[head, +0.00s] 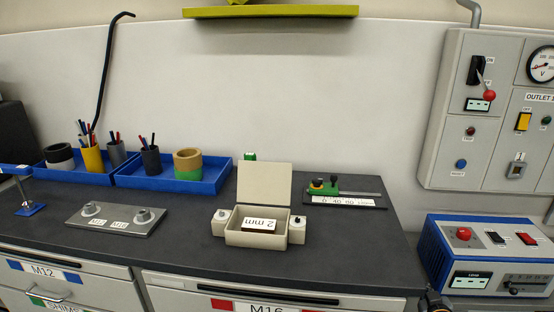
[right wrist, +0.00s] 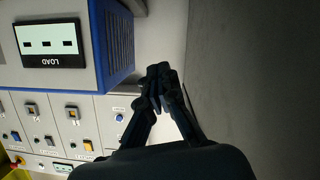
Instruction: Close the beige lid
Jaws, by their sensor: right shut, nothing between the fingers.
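The beige lid (head: 264,183) stands open, roughly upright, at the back of a small beige box (head: 256,238) on the dark workbench. Inside the box lies a block with a white "2 mm" label (head: 262,225). My right gripper (right wrist: 160,78) shows in the right wrist view, its dark fingers together and empty, near the blue load unit and away from the box. A small dark part at the bottom edge of the head view, right of the bench, is unclear. My left gripper is not in view.
White knob blocks (head: 221,221) flank the box. Blue trays (head: 213,182) with pen cups stand behind left, a grey plate (head: 117,219) lies left, and a measuring slide (head: 344,200) lies right. The blue load unit (head: 487,255) stands beyond the bench's right edge. Bench in front of the box is clear.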

